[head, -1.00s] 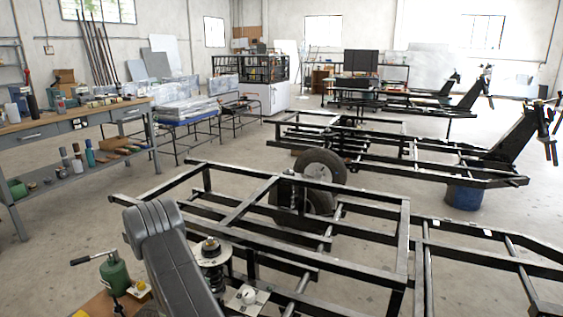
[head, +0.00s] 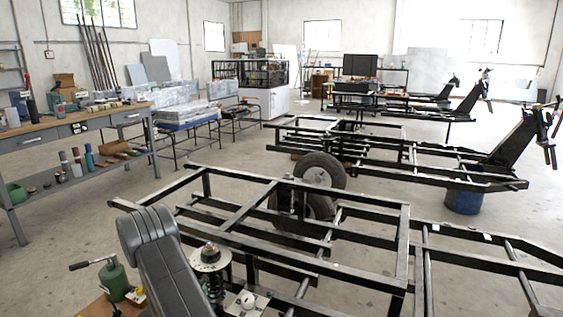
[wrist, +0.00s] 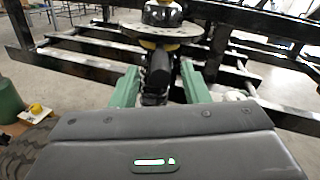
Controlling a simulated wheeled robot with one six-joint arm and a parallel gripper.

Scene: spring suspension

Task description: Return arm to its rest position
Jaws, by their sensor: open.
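My gripper (wrist: 160,84) shows in the wrist view with its two green fingers apart. A dark spring unit (wrist: 155,82) with a round plate on top stands between and beyond the fingers; I cannot tell whether they touch it. In the head view the spring unit (head: 214,283) stands upright at the bottom, its black coil showing below a pale round plate. My dark grey arm (head: 162,255) reaches down just left of it. The fingers are hidden in the head view.
A black steel frame (head: 365,237) with a wheel (head: 320,172) lies close behind the spring. A green jack (head: 113,280) stands left of my arm. A workbench (head: 70,131) is at the far left. Open floor (head: 100,215) lies between bench and frame.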

